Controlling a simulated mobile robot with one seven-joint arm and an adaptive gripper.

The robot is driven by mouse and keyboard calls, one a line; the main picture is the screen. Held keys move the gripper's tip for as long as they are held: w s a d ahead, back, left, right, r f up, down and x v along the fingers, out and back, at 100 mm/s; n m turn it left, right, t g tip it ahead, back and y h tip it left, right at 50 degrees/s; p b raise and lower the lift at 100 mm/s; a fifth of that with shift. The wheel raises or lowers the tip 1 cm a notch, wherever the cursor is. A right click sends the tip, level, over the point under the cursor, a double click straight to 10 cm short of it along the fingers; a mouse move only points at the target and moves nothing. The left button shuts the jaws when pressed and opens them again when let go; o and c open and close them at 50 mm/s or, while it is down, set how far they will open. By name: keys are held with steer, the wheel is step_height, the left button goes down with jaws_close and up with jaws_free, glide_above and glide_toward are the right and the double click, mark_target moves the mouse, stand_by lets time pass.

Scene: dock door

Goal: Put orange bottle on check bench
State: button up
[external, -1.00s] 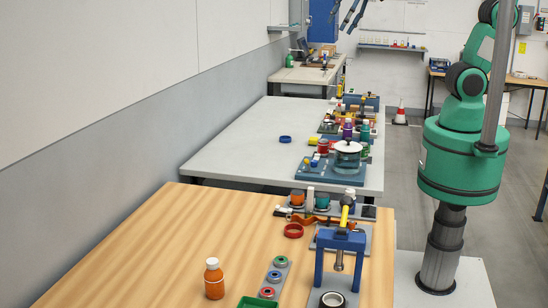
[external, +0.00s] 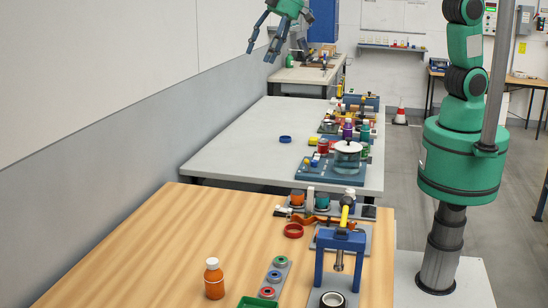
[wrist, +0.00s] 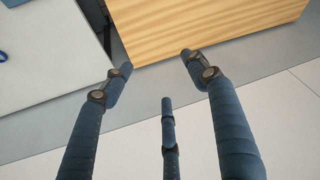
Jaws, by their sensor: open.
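The orange bottle (external: 214,280) with a white cap stands upright on the wooden-topped bench (external: 140,255) in the external view, near its front. My gripper (external: 260,52) is at the top of the external view, open and empty, high up and well apart from the bottle. In the wrist view my gripper's fingers (wrist: 160,80) are spread with nothing between them. The bottle is not in the wrist view. I cannot tell which bench is the check bench.
A pale grey bench (external: 235,140) stands behind the wooden one with a blue ring (external: 285,139) and a pot (external: 347,158). A blue press frame (external: 340,255), red ring (external: 293,230) and ring strip (external: 274,278) are right of the bottle. The wood left of it is clear.

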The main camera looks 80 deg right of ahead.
steer(key=w+a+f+n, duration=0.1)
steer(key=a+f, duration=0.3)
steer(key=a, duration=0.2)
steer(key=w+a+f, duration=0.2)
steer(key=a+f, duration=0.1)
steer(key=a, duration=0.4)
steer(key=n+g+y, duration=0.1)
steer(key=n+g, duration=0.1)
steer(key=n, duration=0.2)
glide_toward(217, 260)
steer(key=shift+d+f, duration=0.3)
steer(key=shift+f, duration=0.1)
steer(key=shift+f, duration=0.1)
steer(key=shift+x, duration=4.2)
steer(key=shift+w+a+f, duration=0.1)
steer(key=shift+w, duration=0.05)
steer(key=shift+x, duration=2.4)
